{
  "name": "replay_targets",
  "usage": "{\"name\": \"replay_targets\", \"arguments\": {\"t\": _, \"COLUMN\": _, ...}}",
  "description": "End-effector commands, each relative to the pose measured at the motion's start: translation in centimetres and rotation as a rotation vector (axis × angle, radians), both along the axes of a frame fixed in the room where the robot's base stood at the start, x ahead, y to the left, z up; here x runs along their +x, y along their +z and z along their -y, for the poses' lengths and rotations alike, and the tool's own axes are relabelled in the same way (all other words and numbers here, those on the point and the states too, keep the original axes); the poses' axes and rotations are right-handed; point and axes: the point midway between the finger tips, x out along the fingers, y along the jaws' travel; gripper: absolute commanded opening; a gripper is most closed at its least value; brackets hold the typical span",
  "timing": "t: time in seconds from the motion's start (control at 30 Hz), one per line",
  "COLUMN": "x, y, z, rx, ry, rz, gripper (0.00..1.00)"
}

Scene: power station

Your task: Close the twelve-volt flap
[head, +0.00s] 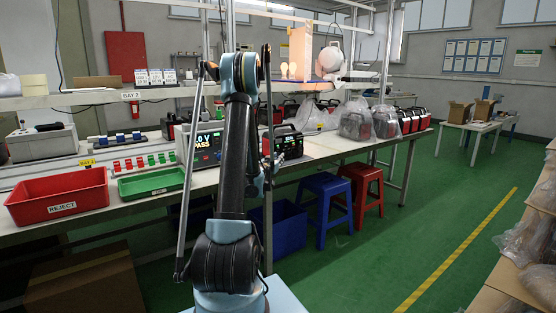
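A black and red power station (287,145) with a small lit display stands on the workbench, just right of my arm. My arm rises in the middle of the head view and folds over at the top. Part of my wrist shows beside the power station's left edge.
A tester reading PASS (207,144) stands left of my arm. A red REJECT bin (58,196) and a green tray (151,184) sit farther left. Bagged units (356,123) stand right. Blue (322,206) and red (362,190) stools stand at the bench; green floor is clear rightward.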

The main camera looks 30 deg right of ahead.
Motion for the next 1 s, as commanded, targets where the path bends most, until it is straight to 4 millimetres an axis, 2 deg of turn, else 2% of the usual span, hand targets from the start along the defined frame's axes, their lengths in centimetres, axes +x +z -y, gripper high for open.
{"name": "replay_targets", "arguments": {"t": 0.2, "x": 0.6, "y": 0.0, "z": 1.3, "rx": 0.0, "ry": 0.003, "rz": 0.0, "gripper": 0.24}}
{"name": "replay_targets", "arguments": {"t": 0.57, "x": 0.7, "y": 0.0, "z": 1.7, "rx": 0.0, "ry": 0.003, "rz": 0.0, "gripper": 0.24}}
{"name": "replay_targets", "arguments": {"t": 0.67, "x": 0.7, "y": 0.0, "z": 1.7, "rx": 0.0, "ry": 0.003, "rz": 0.0, "gripper": 0.03}}
{"name": "replay_targets", "arguments": {"t": 0.7, "x": 0.7, "y": 0.0, "z": 1.7, "rx": 0.0, "ry": 0.003, "rz": 0.0, "gripper": 0.0}}
{"name": "replay_targets", "arguments": {"t": 1.0, "x": 0.7, "y": 0.0, "z": 1.7, "rx": 0.0, "ry": 0.007, "rz": 0.0, "gripper": 0.0}}
